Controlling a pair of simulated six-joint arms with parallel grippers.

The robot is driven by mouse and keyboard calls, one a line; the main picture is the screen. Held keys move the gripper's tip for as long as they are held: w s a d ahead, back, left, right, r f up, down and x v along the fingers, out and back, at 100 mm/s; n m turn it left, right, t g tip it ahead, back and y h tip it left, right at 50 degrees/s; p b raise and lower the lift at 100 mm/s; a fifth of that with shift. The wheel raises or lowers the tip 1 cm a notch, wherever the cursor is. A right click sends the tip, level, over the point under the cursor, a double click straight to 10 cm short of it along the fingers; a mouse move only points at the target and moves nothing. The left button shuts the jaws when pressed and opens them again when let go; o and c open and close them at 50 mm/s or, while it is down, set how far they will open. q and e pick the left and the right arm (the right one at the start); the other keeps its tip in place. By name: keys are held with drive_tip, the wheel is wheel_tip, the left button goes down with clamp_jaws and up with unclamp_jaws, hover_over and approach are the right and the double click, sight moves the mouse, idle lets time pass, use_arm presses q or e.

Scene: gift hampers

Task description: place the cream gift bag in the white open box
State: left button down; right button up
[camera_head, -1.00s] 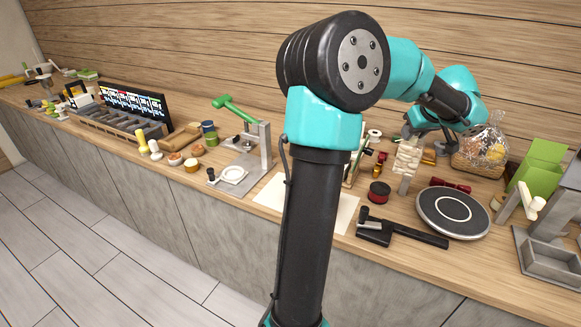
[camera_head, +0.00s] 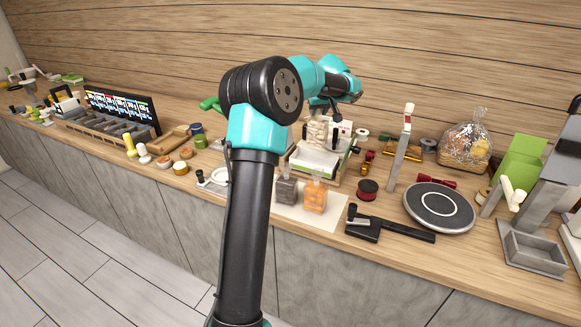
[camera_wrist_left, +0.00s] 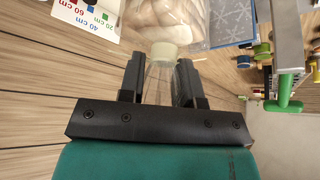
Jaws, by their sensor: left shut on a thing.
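The cream gift bag (camera_head: 317,131) is clear with pale contents and hangs from my left gripper (camera_head: 332,106). In the left wrist view the fingers are shut on the clear neck of the bag, past its pale tie (camera_wrist_left: 163,51), and the pale contents (camera_wrist_left: 170,18) show beyond. In the head view the white open box (camera_head: 313,161) stands on the counter behind the pale sheet, with green along its edges. The bag appears above its back part; I cannot tell whether they touch. My right gripper is not in view.
A dark bag (camera_head: 286,190) and an orange bag (camera_head: 315,197) stand on the pale sheet (camera_head: 332,212) in front of the box. A grey post (camera_head: 400,155), a red spool (camera_head: 367,189) and a black turntable (camera_head: 440,207) stand to the right. A wrapped basket (camera_head: 465,147) is behind.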

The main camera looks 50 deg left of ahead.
sight(315, 136)
use_arm(q)
drive_tip(key=shift+s+a+f, duration=0.15)
drive_tip(key=shift+a+f, duration=0.15)
drive_tip(key=shift+a, duration=0.05)
drive_tip(key=shift+f, duration=3.2)
drive_tip(key=shift+f, duration=1.95)
drive_tip(key=c, duration=0.8)
unclamp_jaws()
